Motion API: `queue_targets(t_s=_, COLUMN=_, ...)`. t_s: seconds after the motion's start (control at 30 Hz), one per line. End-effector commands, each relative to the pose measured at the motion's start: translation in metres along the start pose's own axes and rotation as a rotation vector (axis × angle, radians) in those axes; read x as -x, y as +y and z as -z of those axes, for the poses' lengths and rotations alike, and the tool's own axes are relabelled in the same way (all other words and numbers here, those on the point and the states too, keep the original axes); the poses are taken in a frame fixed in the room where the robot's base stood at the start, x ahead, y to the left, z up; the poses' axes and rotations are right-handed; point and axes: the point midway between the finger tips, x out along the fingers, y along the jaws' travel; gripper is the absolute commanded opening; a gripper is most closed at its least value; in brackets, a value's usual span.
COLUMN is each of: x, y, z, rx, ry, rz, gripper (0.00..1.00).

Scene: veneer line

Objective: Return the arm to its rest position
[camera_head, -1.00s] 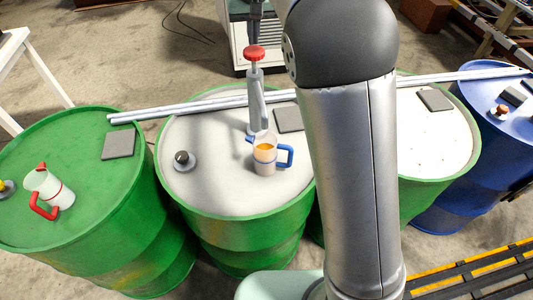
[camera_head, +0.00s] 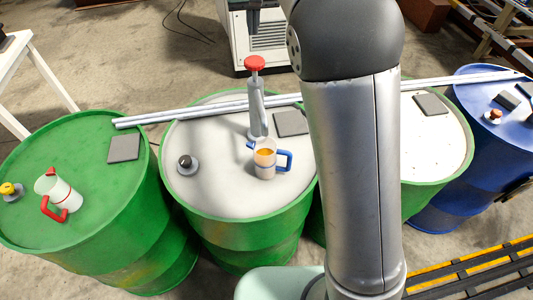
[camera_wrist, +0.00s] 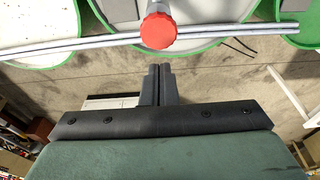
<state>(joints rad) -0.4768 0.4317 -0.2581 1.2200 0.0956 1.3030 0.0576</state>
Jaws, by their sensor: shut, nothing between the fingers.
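My gripper (camera_head: 254,20) shows at the top of the head view, above and beyond the red-topped grey tap (camera_head: 256,98) on the middle drum. It is shut and empty. In the wrist view my gripper (camera_wrist: 158,72) has its two dark fingers together, apart from the red knob (camera_wrist: 158,28). My arm covers much of the centre right of the head view and hides part of the drums behind it.
A blue-handled jug (camera_head: 265,160) with orange contents stands by the tap on the white-topped drum (camera_head: 220,190). Metal pipes (camera_head: 200,109) lie across the drums. A blue drum (camera_head: 470,165) stands right.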

Motion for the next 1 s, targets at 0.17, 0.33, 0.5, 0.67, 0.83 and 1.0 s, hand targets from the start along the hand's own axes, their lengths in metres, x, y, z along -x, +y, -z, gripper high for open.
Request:
queue_targets(t_s=0.17, x=0.002, y=0.000, z=0.000, rx=-0.001, ry=0.000, rz=0.000, gripper=0.00)
queue_targets(t_s=0.33, x=0.002, y=0.000, z=0.000, rx=-0.001, ry=0.000, rz=0.000, gripper=0.00)
queue_targets(t_s=0.5, x=0.002, y=0.000, z=0.000, rx=-0.001, ry=0.000, rz=0.000, gripper=0.00)
queue_targets(t_s=0.67, x=0.001, y=0.021, z=-0.021, rx=-0.028, ry=-0.009, rz=0.008, gripper=0.00)
queue_targets(t_s=0.83, x=-0.011, y=0.071, z=-0.105, rx=-0.096, ry=-0.037, rz=0.029, gripper=0.00)
queue_targets(t_s=1.0, x=-0.040, y=0.102, z=-0.225, rx=-0.148, ry=-0.063, rz=0.028, gripper=0.00)
